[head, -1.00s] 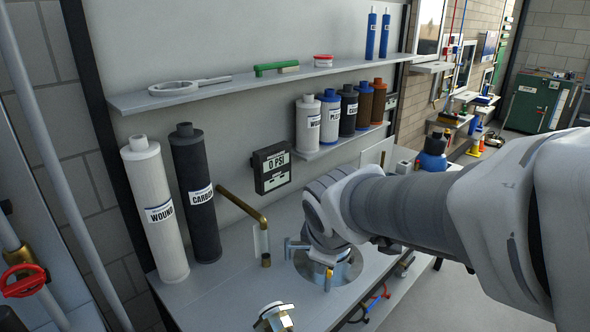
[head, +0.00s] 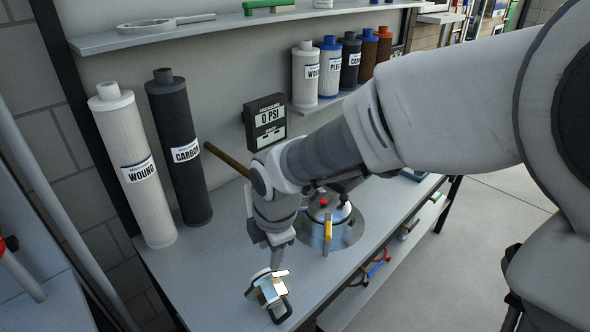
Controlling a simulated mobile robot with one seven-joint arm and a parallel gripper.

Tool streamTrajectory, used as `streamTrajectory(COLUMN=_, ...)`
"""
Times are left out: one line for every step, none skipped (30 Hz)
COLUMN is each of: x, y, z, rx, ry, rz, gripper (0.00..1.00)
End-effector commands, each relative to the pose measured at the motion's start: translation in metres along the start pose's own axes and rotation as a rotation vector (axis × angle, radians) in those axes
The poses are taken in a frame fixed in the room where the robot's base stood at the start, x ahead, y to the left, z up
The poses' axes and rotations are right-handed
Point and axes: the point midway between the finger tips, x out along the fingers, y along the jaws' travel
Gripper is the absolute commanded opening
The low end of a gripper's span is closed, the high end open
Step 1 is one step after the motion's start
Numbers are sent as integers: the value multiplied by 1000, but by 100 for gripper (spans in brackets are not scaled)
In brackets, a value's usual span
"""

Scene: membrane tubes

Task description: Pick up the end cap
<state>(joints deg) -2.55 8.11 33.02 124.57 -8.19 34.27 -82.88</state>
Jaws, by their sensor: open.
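The likely end cap (head: 265,294) is a small metal piece with brass-coloured and pale faces. It lies at the front edge of the grey bench in the head view. My gripper (head: 277,262) points down right over it, open, with its fingers close to its upper side. The fingers and the cap overlap in the picture, so I cannot tell whether they touch. A dark curved part shows at the cap's lower right.
A round steel housing (head: 346,232) with a red button and yellow lever stands just right of my gripper. Tall white (head: 134,170) and dark (head: 180,150) cartridges stand at the back left. A brass pipe (head: 226,160) and pressure gauge (head: 266,122) are behind. The bench's front left is clear.

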Motion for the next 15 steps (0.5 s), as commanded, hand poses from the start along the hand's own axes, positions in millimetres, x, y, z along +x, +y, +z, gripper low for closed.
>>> streamTrajectory(x=17, y=-2, z=-1, rx=-1, ry=2, rz=-4, gripper=48)
streamTrajectory(x=24, y=-2, z=-1, rx=-1, ry=2, rz=-4, gripper=48)
streamTrajectory(x=32, y=-2, z=-1, rx=-1, ry=2, rz=-3, gripper=48)
streamTrajectory(x=38, y=-2, z=-1, rx=-1, ry=2, rz=-3, gripper=48)
streamTrajectory(x=43, y=-2, z=0, rx=-1, ry=1, rz=-3, gripper=48)
streamTrajectory(x=49, y=-2, z=0, rx=0, ry=1, rz=-2, gripper=48)
streamTrajectory(x=53, y=-1, z=0, rx=0, ry=1, rz=-1, gripper=48)
streamTrajectory(x=56, y=-1, z=0, rx=-1, ry=1, rz=0, gripper=48)
streamTrajectory(x=60, y=-1, z=0, rx=0, ry=0, rz=-1, gripper=48)
streamTrajectory(x=62, y=-1, z=0, rx=1, ry=0, rz=-1, gripper=48)
streamTrajectory(x=63, y=-1, z=0, rx=1, ry=0, rz=0, gripper=48)
streamTrajectory(x=64, y=0, z=0, rx=2, ry=0, rz=1, gripper=48)
streamTrajectory(x=65, y=0, z=1, rx=2, ry=-1, rz=1, gripper=48)
streamTrajectory(x=66, y=0, z=1, rx=2, ry=-1, rz=1, gripper=48)
streamTrajectory(x=68, y=-1, z=1, rx=1, ry=-1, rz=1, gripper=48)
